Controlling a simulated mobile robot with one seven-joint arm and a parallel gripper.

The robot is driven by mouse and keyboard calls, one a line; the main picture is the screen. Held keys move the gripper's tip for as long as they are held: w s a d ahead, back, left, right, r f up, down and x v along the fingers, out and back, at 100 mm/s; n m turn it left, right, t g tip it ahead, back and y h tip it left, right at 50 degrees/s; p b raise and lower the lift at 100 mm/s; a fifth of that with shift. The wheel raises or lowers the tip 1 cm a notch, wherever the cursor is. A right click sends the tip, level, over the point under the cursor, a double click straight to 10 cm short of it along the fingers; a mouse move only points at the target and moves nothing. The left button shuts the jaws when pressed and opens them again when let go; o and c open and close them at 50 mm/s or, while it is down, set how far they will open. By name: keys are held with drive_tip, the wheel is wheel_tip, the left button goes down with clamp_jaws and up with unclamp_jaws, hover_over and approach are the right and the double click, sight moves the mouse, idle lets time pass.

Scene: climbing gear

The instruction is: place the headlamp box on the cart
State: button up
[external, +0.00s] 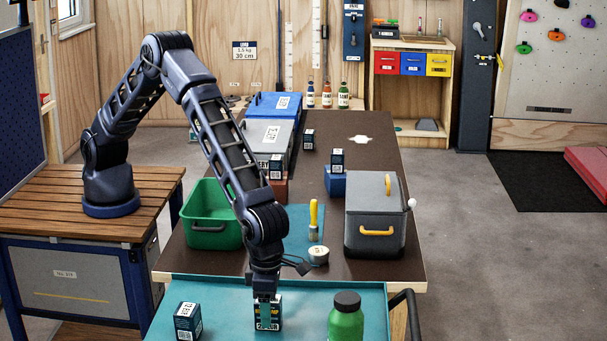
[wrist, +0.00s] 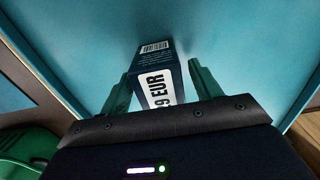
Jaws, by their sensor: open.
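A dark blue box (external: 268,322) with yellow and white print stands on the teal top of the cart (external: 225,291); I take it for the headlamp box, but its name is not readable. My gripper (external: 267,303) points down over it. The fingers are open, one on each side, with a gap visible beside the box. The box's underside is hidden.
On the cart, another dark box (external: 188,321) stands left and a green bottle (external: 346,318) right. On the brown table (external: 368,146) behind are a green bin (external: 210,222), a grey cooler (external: 375,222), a brush (external: 314,221) and more small dark boxes.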

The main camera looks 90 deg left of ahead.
wheel_tip(320, 180, up, 10)
drive_tip(key=shift+f, duration=0.1)
drive_tip(key=shift+a+r, duration=0.1)
drive_tip(key=shift+r, duration=0.4)
drive_tip(key=a+r+n+t, duration=0.1)
drive_tip(key=a+r+n, duration=0.7)
drive_tip(key=a+r, duration=0.85)
drive_tip(key=s+a+r+n, duration=0.2)
drive_tip(key=a+n, duration=0.1)
drive_tip(key=a, duration=0.3)
drive_tip(key=s+a+r+n+t, duration=0.1)
drive_tip(key=s+a+r+n, duration=0.2)
drive_tip(key=a, duration=0.4)
drive_tip(key=s+a+r+n, duration=0.2)
drive_tip(key=a+n, duration=0.1)
drive_tip(key=a, duration=0.3)
drive_tip(key=s+a+r+n+t, duration=0.1)
drive_tip(key=s+a+r+n, duration=0.2)
drive_tip(key=s+a+n, duration=0.85)
drive_tip(key=s+a+f+n, duration=0.2)
drive_tip(key=s+a, duration=0.3)
drive_tip(key=s, duration=0.3)
drive_tip(key=s+a+f+n+t, duration=0.1)
drive_tip(key=s+a+f+n, duration=0.1)
drive_tip(key=s+a+n, duration=0.3)
drive_tip(key=s+a, duration=0.1)
drive_tip(key=s, duration=0.2)
drive_tip(key=shift+s+a+t, duration=0.2)
drive_tip(key=shift+s+t, duration=0.1)
